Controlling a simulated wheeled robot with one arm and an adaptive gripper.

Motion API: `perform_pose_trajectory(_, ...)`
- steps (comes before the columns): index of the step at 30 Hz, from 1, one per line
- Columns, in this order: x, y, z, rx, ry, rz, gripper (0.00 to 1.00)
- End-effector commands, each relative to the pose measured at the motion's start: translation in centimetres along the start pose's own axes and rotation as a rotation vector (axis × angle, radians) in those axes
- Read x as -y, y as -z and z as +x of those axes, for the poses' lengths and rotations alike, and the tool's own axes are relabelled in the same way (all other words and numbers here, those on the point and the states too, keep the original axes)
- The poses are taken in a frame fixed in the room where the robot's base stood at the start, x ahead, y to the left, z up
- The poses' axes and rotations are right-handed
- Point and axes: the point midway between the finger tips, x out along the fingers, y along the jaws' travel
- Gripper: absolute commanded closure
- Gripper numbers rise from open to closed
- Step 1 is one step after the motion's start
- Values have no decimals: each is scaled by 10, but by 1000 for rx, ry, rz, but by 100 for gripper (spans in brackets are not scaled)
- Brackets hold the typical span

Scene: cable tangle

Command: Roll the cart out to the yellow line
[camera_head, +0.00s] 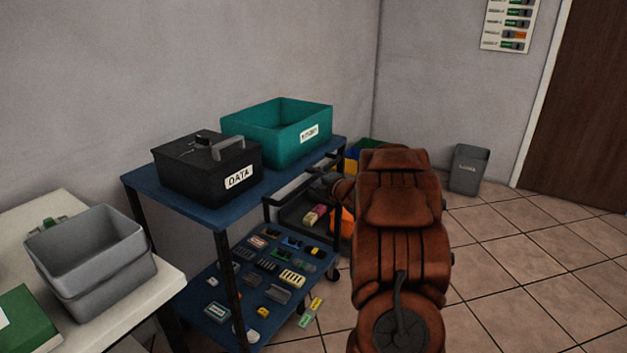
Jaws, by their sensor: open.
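The cart (190,203) has blue shelves, dark posts and a dark push handle (283,197) on its right side. It stands against the back wall. A black box labelled DATA (185,178) and a teal bin (262,145) stand on its top shelf. My gripper (326,168) is at the handle's far end, mostly hidden by my brown arm. Its dark fingers look open there, and I cannot tell whether they touch the handle. The yellow line is not in view.
Several small connectors lie on the lower shelf (240,322). A white table (165,278) with a grey bin (92,262) is close at the left. A dark tray of coloured items sits behind the handle. A grey wastebasket (469,169) stands near the door. Tiled floor (520,270) at right is clear.

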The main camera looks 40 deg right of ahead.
Motion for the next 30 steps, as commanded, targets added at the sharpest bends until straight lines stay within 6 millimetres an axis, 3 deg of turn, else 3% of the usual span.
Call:
perform_pose_trajectory(11, 0, 0, 5, 0, -1, 1, 58)
perform_pose_trajectory(23, 0, 0, 5, 0, -1, 1, 99)
perform_pose_trajectory(30, 0, 0, 5, 0, 0, 1, 100)
